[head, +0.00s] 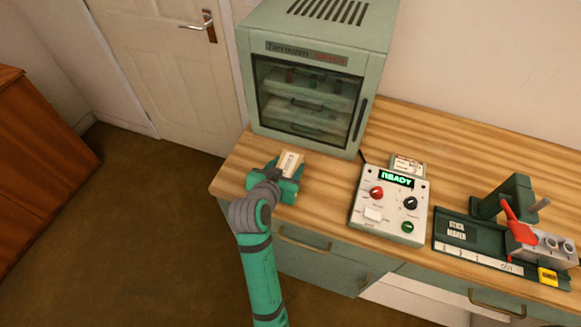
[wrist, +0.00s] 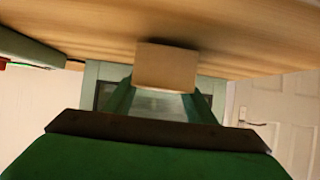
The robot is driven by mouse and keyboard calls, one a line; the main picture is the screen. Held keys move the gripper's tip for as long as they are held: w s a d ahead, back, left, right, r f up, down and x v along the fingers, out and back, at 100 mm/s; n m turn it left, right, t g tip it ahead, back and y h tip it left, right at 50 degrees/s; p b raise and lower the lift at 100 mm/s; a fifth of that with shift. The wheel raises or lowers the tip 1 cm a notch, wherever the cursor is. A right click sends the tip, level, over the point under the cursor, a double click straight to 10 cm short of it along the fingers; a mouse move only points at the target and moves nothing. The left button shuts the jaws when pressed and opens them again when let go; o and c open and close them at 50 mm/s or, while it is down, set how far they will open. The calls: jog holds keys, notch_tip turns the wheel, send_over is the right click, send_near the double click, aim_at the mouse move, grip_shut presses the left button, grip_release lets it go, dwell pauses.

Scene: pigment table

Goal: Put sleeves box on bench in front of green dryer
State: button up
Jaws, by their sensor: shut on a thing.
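The sleeves box (head: 290,162) is a small pale box with a label on top. My gripper (head: 284,174) is shut on it, over the left end of the wooden bench (head: 322,192), in front of the green dryer (head: 311,80). In the wrist view the box (wrist: 166,67) shows as a plain tan end between the two fingers (wrist: 160,98). The dryer also shows in the wrist view behind the fingers (wrist: 98,72). I cannot tell whether the box touches the bench top.
A control box (head: 390,204) with a lit READY display stands right of my gripper, with a small labelled box (head: 408,166) behind it. A green stick maker (head: 470,238) is farther right. Bare bench lies between my gripper and the control box. A white door (head: 165,65) is behind left.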

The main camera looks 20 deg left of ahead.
jog(key=shift+f, duration=0.45)
jog(key=shift+f, duration=0.1)
jog(key=o, duration=1.1)
jog(key=v, duration=1.2)
jog(key=shift+a, duration=0.1)
